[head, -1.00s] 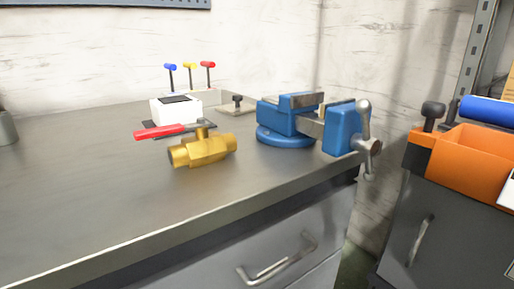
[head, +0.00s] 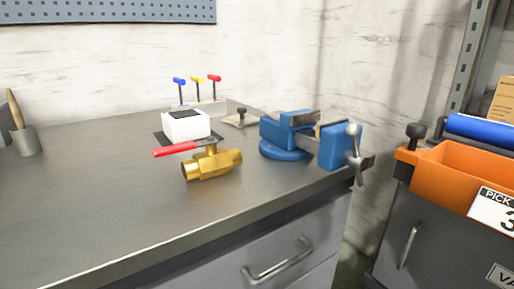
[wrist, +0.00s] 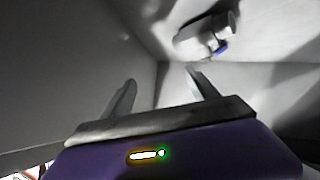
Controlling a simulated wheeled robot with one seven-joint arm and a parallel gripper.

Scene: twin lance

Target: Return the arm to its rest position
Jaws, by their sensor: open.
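My gripper (wrist: 160,90) shows in the wrist view, its two fingers apart with nothing between them. Pale, blurred surfaces that look like walls or a ceiling lie beyond the fingers. A grey fixture with a bluish part (wrist: 208,35) shows past the right finger; I cannot tell what it is. My arm and gripper do not show in the head view.
A workbench (head: 90,215) bears a brass valve (head: 212,165) with a red lever, a white box (head: 186,125), a blue vise (head: 310,140) and a grey cup (head: 27,141). An orange bin (head: 465,172) stands right. The bench's front left is clear.

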